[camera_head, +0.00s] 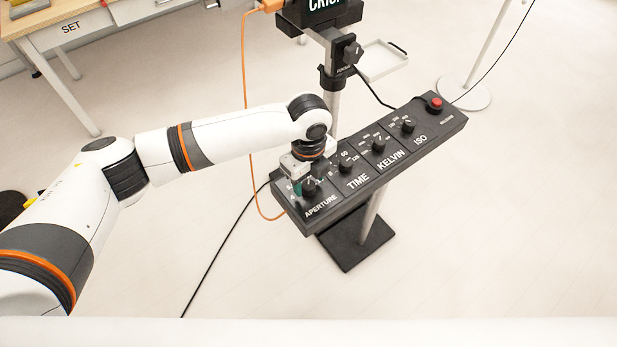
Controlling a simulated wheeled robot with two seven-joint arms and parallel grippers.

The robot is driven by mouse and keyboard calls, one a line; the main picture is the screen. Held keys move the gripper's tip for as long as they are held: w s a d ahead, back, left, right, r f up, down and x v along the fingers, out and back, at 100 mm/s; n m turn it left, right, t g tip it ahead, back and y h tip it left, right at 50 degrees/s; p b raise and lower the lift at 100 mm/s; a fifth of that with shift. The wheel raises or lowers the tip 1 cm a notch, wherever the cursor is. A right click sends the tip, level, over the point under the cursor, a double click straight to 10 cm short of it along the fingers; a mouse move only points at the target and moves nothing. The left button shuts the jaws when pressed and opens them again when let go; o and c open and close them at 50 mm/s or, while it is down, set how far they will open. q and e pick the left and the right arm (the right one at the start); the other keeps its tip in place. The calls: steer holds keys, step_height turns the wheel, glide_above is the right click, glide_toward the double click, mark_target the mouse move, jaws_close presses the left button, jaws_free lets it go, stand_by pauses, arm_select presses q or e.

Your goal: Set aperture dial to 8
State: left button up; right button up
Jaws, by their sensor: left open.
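The aperture dial (309,187) is a black knob at the near left end of the dark control panel (335,210), above the printed word APERTURE. My left gripper (306,184) is open right at this dial, pointing down, with its fingers around or just beside it; I cannot tell whether they touch. The gripper and wrist hide part of the dial's scale, so its setting cannot be read. My right gripper is not in view.
To the right on the panel are the time dial (346,166), kelvin dial (379,145), ISO dial (408,126) and a red button (436,103). A camera stand (333,85) rises behind the panel. An orange cable (245,110) hangs behind my left arm.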

arm_select(q)
steer(key=shift+f, duration=0.45)
steer(key=shift+c, duration=0.4)
steer(key=c, duration=0.9)
steer(key=shift+r+n+p, duration=0.2)
steer(key=shift+n+p, duration=0.4)
steer(key=shift+p, duration=0.25)
steer(key=n+p, duration=0.2)
steer(key=p, duration=0.1)
steer(key=shift+r+n, duration=0.1)
steer(key=shift+n, duration=0.3)
steer(key=shift+f+n+p, duration=0.2)
steer(key=shift+n+p, duration=1.4)
steer(key=shift+n, duration=0.3)
steer(key=o, duration=1)
